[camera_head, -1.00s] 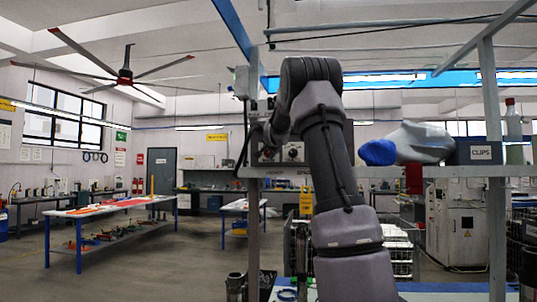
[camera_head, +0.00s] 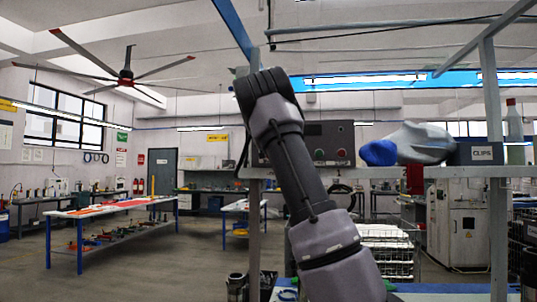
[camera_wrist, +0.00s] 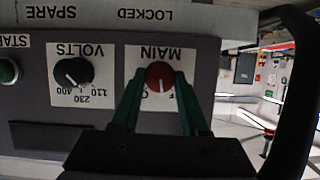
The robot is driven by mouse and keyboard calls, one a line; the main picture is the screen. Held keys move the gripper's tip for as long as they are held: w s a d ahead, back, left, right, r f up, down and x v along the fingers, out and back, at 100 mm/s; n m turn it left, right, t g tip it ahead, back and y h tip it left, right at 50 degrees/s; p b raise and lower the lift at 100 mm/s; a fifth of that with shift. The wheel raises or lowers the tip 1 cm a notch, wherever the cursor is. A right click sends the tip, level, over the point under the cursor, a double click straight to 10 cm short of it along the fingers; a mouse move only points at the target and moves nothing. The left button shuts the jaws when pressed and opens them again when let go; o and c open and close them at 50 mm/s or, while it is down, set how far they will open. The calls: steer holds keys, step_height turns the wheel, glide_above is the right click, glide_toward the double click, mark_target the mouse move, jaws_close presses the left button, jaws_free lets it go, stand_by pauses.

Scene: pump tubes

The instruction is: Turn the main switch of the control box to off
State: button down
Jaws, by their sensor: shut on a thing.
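The control box (camera_wrist: 32,108) fills the left of the wrist view, its labels upside down. Its red main switch (camera_wrist: 159,73) is a round knob under the MAIN label (camera_wrist: 161,53), with a pale pointer mark toward the picture bottom. My gripper (camera_wrist: 159,84) has its green fingers on both sides of the knob and is shut on it. The fingers hide parts of the position lettering below. In the head view the box (camera_head: 331,133) stands on the shelf, partly behind my arm, which hides the gripper and main switch.
A black VOLTS dial (camera_wrist: 73,72) and a green START button (camera_wrist: 8,71) sit beside the switch. A post (camera_head: 254,215) stands left of my arm.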

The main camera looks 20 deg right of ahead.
steer(key=n+g+h, duration=0.1)
steer(key=n, duration=0.1)
steer(key=n+h, duration=0.2)
steer(key=shift+w+a+f+n+g, duration=0.1)
steer(key=shift+a+f+n+g, duration=0.1)
steer(key=shift+n+g, duration=0.2)
stand_by(0.4)
steer(key=shift+c, duration=2.1)
jaws_free()
steer(key=shift+r, duration=0.1)
steer(key=v, duration=1)
steer(key=shift+s+a, duration=0.25)
steer(key=shift+a, duration=0.05)
